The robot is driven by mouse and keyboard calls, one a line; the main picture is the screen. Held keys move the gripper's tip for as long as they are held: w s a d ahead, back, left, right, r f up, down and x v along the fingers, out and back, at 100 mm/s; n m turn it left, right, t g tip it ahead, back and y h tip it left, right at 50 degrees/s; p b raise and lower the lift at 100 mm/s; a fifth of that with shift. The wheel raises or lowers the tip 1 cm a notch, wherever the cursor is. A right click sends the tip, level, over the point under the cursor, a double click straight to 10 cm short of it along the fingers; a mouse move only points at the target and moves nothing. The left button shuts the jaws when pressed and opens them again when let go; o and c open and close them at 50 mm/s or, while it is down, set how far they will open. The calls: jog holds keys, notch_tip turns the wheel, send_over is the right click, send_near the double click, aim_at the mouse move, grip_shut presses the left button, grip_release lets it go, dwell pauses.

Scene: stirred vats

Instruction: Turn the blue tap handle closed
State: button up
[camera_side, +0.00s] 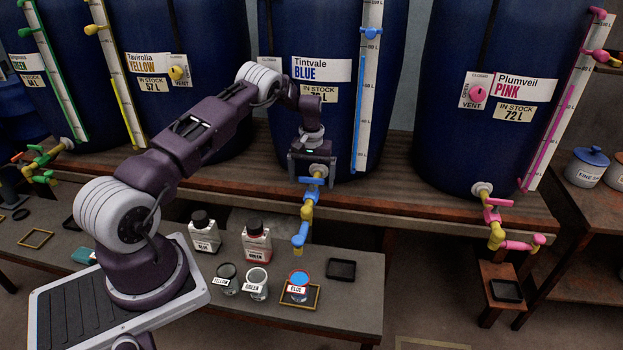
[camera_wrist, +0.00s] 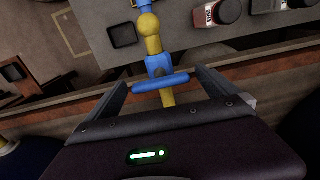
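The blue tap with its yellow body (camera_side: 307,212) sticks out from the Tintvale Blue vat (camera_side: 345,90), its blue spout (camera_side: 299,240) pointing down. My gripper (camera_side: 311,178) is at the tap in the side view and partly hides the handle. In the wrist view the blue crossbar handle (camera_wrist: 161,83) lies crosswise between the two fingers of my gripper (camera_wrist: 162,80). The fingers are apart, with a small gap on each side of the handle. A cup labelled BLUE (camera_side: 298,295), with blue liquid at its top, stands below the spout.
The BLUE cup stands on a gold-framed coaster (camera_side: 316,303). YELLOW (camera_side: 227,283) and GREEN (camera_side: 257,289) cups and two bottles (camera_side: 256,246) stand to its left. A dark empty coaster (camera_side: 341,270) lies right. The pink tap (camera_side: 494,230) is well clear on the right.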

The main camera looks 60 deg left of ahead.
aim_at(312, 178)
notch_tip(312, 178, up, 7)
jog(key=shift+r, duration=0.1)
dwell(0.4)
jog(key=s+d+r+m+t, duration=0.15)
jog(key=s+d+r, duration=0.25)
jog(key=d+r, duration=0.7)
jog(key=s+d+r+m+t, duration=0.15)
jog(key=s+d+r, duration=0.35)
jog(key=r, duration=1)
jog(key=s+d+r+m+t, duration=0.1)
jog(key=s+d+r+m, duration=0.3)
jog(key=s+d, duration=0.6)
jog(key=s+d+f+m, duration=0.1)
jog(key=s+d, duration=0.1)
jog(key=s, duration=0.5)
jog(key=s+d+f+t, duration=0.1)
jog(key=s+d+f, duration=0.1)
jog(key=s, duration=0.5)
jog(key=shift+s+m+t, duration=0.3)
jog(key=shift+s+m, duration=0.1)
